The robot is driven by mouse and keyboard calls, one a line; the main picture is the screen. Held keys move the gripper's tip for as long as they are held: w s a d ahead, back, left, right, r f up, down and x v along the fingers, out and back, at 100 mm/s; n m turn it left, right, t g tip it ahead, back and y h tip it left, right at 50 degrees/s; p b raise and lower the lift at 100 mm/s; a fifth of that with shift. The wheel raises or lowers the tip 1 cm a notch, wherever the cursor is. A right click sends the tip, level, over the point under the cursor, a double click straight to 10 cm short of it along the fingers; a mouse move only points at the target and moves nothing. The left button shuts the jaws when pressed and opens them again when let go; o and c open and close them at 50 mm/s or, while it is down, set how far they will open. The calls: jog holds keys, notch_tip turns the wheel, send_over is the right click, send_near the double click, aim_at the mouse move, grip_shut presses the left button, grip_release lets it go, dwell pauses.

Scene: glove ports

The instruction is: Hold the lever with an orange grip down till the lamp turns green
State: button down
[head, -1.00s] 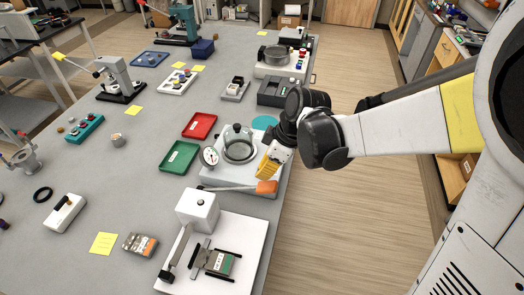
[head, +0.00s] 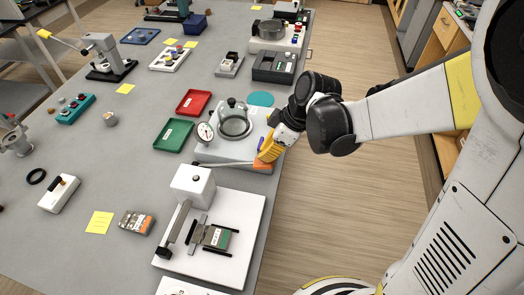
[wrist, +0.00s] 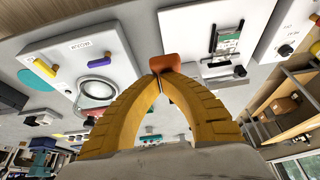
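The lever's orange grip (head: 263,166) sits at the right end of a thin bar, near the table's right edge. My gripper (head: 267,156), with yellow fingers, is right above the grip and seems to touch it. In the wrist view the fingertips (wrist: 158,79) meet each other, and the orange grip (wrist: 168,63) shows just beyond them, not clearly between them. A white box (head: 192,187) near the bar's left end has a small dark round spot on top. I cannot tell whether that is the lamp. No lit green lamp shows there.
A white unit with a glass dome (head: 235,122) and a gauge (head: 205,132) stands just behind the lever. Green (head: 173,135) and red (head: 194,102) trays lie to its left. A white plate (head: 245,215) with a small clamp lies in front. Floor is clear right of the table.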

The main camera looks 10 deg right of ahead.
jog(key=d+f+b, duration=0.1)
jog(key=f+b, duration=0.4)
jog(key=f+y+b, duration=0.1)
jog(key=f+b, duration=0.4)
jog(key=s+d+f+y+b, duration=0.1)
jog(key=f+b, duration=0.4)
jog(key=shift+d+f+t, duration=0.3)
jog(key=shift+a+f+b, duration=0.1)
jog(key=shift+f+b, duration=0.45)
jog(key=shift+f, duration=0.15)
dwell(1.2)
